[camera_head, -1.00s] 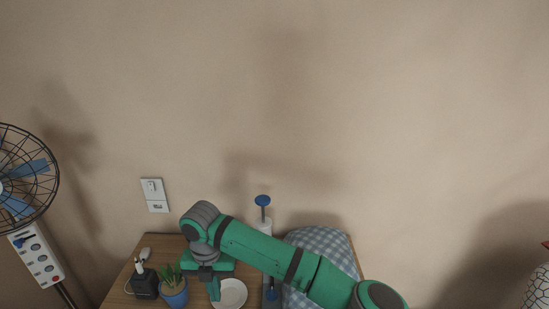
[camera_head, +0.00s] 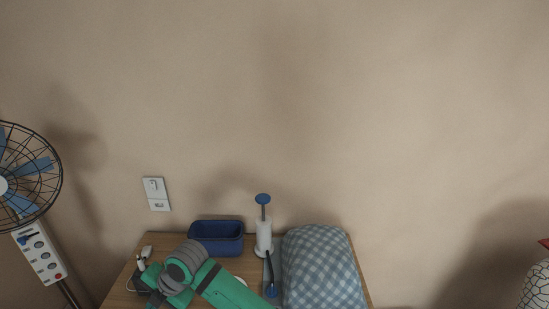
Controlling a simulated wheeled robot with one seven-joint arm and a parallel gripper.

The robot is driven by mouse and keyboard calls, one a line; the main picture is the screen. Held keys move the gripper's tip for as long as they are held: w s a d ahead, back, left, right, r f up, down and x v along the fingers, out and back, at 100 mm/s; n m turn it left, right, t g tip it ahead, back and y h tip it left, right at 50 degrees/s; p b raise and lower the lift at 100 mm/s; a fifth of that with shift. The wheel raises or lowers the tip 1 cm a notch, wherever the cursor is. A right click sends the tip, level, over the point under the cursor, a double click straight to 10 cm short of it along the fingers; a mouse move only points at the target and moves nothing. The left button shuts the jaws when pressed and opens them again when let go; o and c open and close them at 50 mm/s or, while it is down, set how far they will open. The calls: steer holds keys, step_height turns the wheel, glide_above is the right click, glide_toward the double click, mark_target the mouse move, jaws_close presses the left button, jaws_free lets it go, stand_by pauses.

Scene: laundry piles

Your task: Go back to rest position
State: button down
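My green and grey arm reaches over the wooden table from the bottom of the head view, with its grey wrist joint near the table's left part. My gripper (camera_head: 153,298) is low at the left, close to the bottom edge, mostly hidden or cut off. I cannot see its fingertips clearly or tell whether it holds anything.
A fan (camera_head: 30,180) stands left.

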steer(key=s+a+r+m+t+y, duration=0.25)
steer(key=a+m+t+y, duration=0.35)
steer(key=m, duration=0.5)
steer(key=s+d+f+m+t+h, duration=0.4)
steer(key=s+d+f+m, duration=0.2)
steer(key=d+m, duration=0.35)
steer(key=s+d+f+m+t+h, duration=0.4)
steer(key=s+d+f+m, duration=0.15)
steer(key=d+m, duration=0.45)
steer(key=s+d+r+m+h, duration=0.1)
steer(key=s+d+h, duration=0.3)
steer(key=s+d, duration=1.5)
steer(key=shift+s+d+r+m+t+h, duration=0.15)
steer(key=shift+s+r+m+t+h, duration=0.25)
steer(key=shift+s, duration=0.55)
